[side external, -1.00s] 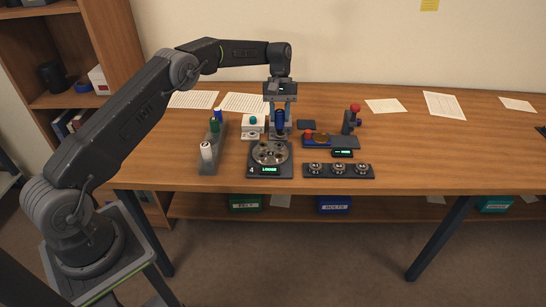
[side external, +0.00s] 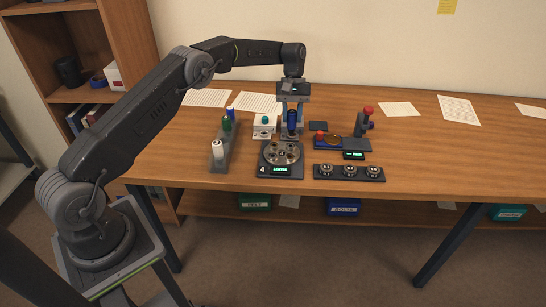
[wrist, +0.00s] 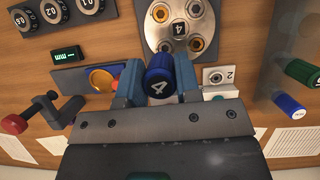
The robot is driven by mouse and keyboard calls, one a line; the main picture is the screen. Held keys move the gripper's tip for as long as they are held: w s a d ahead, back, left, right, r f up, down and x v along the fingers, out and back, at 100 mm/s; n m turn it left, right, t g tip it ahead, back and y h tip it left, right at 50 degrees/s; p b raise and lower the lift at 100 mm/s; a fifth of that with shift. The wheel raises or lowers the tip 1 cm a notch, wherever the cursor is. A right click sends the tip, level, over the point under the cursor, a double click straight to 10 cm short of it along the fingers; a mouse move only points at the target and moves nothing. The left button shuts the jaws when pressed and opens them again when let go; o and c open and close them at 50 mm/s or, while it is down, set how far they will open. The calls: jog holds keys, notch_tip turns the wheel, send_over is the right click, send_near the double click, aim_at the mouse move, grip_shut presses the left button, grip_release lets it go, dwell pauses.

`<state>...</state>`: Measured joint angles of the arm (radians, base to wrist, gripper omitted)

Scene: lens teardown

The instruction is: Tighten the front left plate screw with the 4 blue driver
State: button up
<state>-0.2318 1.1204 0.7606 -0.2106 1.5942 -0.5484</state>
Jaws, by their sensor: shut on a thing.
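My gripper (side external: 292,116) is shut on the blue driver (side external: 292,122), just behind the round metal plate. In the wrist view the driver's blue cap (wrist: 158,86) bears a white 4 and sits between both jaws. Its tip is hidden. The metal plate (side external: 270,153) rests on a dark base (side external: 262,172) marked 4, with a green display too small to read. The wrist view shows part of the plate (wrist: 180,45), with a central 4 hub, gold-ringed screws (wrist: 197,44) and grey ones (wrist: 163,46). I cannot tell which screw is front left.
A grey rack (side external: 218,160) with white, green and blue handles stands left. A white box with a teal button (side external: 265,123) is behind the plate. A blue tray (side external: 325,142) and red-knobbed device (side external: 364,120) are right. A dark strip (side external: 350,178) holds three round parts.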

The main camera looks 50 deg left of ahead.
jog(key=m+y, duration=0.1)
jog(key=m, duration=0.1)
jog(key=s+m+g, duration=0.1)
jog(key=m, duration=0.1)
jog(key=shift+s+d+m+y, duration=0.15)
jog(key=shift+m+y, duration=0.25)
jog(key=s+m+y, duration=0.2)
jog(key=m+y, duration=0.1)
jog(key=m, duration=0.4)
jog(key=n+h, duration=0.4)
jog(key=n, duration=0.4)
send_over(273, 157)
notch_tip(273, 157, down, 2)
jog(key=shift+f+n, duration=0.3)
jog(key=shift+n, duration=0.1)
jog(key=shift+f, duration=0.35)
jog(key=shift+s+f, duration=0.1)
jog(key=shift+f, duration=0.6)
dwell(1.1)
